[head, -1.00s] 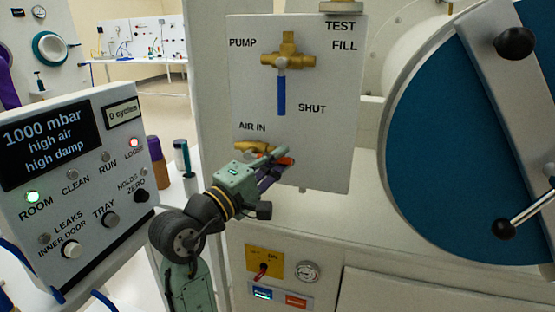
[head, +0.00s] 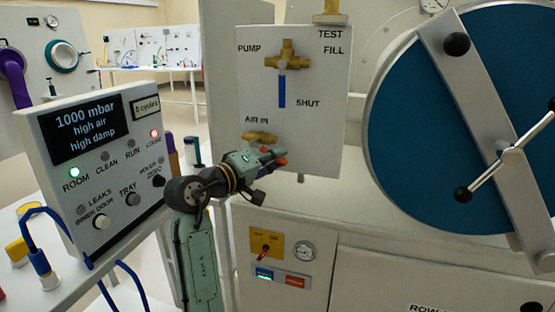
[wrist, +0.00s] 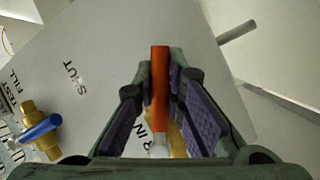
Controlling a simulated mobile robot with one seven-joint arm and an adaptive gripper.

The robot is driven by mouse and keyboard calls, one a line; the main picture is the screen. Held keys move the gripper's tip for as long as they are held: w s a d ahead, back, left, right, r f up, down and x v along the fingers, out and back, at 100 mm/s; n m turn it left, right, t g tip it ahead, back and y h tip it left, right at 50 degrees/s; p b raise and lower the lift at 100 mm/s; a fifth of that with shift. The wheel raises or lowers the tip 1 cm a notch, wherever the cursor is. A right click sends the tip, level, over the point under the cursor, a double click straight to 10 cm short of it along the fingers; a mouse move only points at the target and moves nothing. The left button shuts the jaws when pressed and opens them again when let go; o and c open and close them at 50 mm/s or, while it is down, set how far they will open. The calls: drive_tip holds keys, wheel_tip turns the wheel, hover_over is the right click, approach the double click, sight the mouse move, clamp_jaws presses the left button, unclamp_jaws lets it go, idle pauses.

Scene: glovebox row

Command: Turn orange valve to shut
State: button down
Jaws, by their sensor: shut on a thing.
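The orange valve handle (wrist: 160,85) stands out from a brass valve body (head: 260,138) at the AIR IN label, low on the white panel. In the wrist view the handle lies between my gripper's fingers (wrist: 161,76), which are shut on it near their tips. Judged against the panel's lettering, the handle points to the right and somewhat down. In the head view my gripper (head: 274,157) is just below and right of the brass body and hides most of the handle; only small orange parts show.
A blue-handled brass valve (head: 282,88) sits higher on the same panel (head: 325,130), its handle pointing down towards the SHUT side. A large blue round door (head: 420,130) with a bar stands at right. A control box (head: 110,165) stands at left.

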drive_tip(key=w+a+f+m+g+y+b, duration=0.1)
drive_tip(key=a+f+m+y, duration=0.2)
drive_tip(key=m, duration=0.6)
drive_tip(key=shift+w+a+f+y, duration=0.2)
drive_tip(key=shift+w+a+y, duration=0.15)
drive_tip(key=shift+a+y, duration=0.9)
drive_tip(key=shift+d, duration=0.1)
drive_tip(key=c, duration=1.6)
unclamp_jaws()
drive_tip(key=shift+c, duration=0.2)
drive_tip(key=shift+s+r, duration=0.1)
drive_tip(key=v, duration=1.1)
drive_tip(key=shift+s+a+r, duration=0.2)
drive_tip(key=shift+s+r, duration=0.05)
drive_tip(key=shift+s, duration=0.05)
